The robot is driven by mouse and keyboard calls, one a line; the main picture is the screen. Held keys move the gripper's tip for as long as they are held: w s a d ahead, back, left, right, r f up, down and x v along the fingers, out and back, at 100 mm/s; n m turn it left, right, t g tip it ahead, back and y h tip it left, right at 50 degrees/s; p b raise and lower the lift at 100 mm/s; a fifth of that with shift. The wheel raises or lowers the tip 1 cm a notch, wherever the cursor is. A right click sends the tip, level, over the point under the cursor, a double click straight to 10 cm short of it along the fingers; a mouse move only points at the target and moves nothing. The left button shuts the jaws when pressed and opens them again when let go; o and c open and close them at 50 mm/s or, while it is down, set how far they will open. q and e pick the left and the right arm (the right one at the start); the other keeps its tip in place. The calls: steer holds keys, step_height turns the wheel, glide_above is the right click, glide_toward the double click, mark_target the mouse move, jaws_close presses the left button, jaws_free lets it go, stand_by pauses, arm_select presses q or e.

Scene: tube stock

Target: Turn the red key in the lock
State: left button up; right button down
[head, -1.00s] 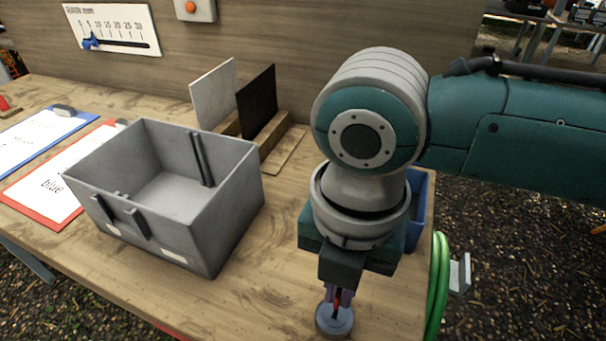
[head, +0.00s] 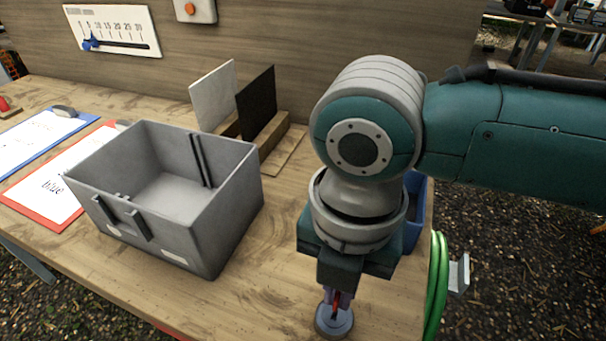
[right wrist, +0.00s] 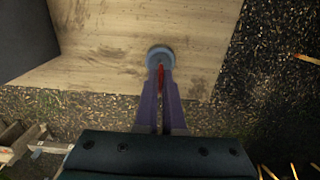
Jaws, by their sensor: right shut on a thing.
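The lock (head: 334,322) is a round grey-blue disc near the front edge of the wooden table, at the bottom of the head view. It also shows in the right wrist view (right wrist: 160,54). The red key (right wrist: 160,74) stands at the lock, between my fingertips; a sliver of the key shows in the head view (head: 337,304). My right gripper (right wrist: 160,83) points down over the lock and is shut on the red key. The fingers hide most of the key, so its turn angle is hard to tell. My left gripper is not in view.
A grey open bin (head: 232,215) stands left of my right arm. A blue container (head: 415,215) is partly behind the arm. A green hose (head: 437,285) hangs at the table's right edge. Clipboards lie at the far left. Bare wood (head: 270,295) lies between bin and lock.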

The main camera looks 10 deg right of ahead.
steer(key=shift+f, duration=0.2)
steer(key=shift+f+b, duration=0.6)
steer(key=shift+f, duration=0.1)
steer(key=shift+f, duration=0.2)
steer(key=shift+f+b, duration=0.3)
steer(key=shift+f, duration=0.1)
